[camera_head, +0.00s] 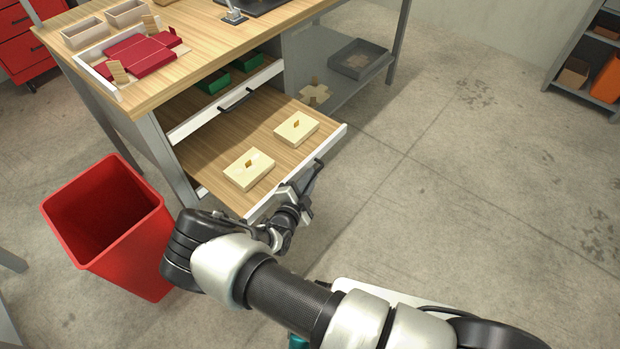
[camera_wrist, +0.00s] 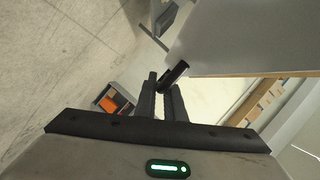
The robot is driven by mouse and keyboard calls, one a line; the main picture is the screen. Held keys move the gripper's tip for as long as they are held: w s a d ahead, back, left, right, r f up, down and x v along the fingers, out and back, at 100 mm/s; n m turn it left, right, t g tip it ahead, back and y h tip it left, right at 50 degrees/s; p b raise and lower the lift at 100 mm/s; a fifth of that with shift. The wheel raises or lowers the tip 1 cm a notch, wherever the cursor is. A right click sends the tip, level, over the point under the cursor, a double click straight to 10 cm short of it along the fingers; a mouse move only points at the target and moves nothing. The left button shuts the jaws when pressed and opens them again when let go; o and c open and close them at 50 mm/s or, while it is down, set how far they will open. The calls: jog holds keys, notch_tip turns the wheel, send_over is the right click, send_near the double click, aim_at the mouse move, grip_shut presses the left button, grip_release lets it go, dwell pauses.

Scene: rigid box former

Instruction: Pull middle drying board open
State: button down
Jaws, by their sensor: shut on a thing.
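The middle drying board (camera_head: 222,150) is a wooden pull-out board with a white front edge, sticking well out of the bench. Two cream boxes (camera_head: 248,169) (camera_head: 296,128) lie on it, apart from each other. My gripper (camera_head: 300,196) is at the board's front edge, shut on its black handle (camera_head: 317,173). In the wrist view the fingers of my gripper (camera_wrist: 166,101) close around the dark handle bar (camera_wrist: 176,74). Part of the handle is hidden by the fingers.
Above is another board front with a black handle (camera_head: 237,99), with green boxes (camera_head: 213,82) behind it. A red bin (camera_head: 108,225) stands left of the open board. The bench top (camera_head: 190,75) carries a tray and red box parts. Floor to the right is clear.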

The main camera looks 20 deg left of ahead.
jog(key=shift+a, duration=0.1)
jog(key=c, duration=2.1)
grip_release()
jog(key=p+v, duration=0.3)
jog(key=v, duration=1.4)
jog(key=shift+s+r, duration=0.1)
jog(key=shift+s, duration=0.1)
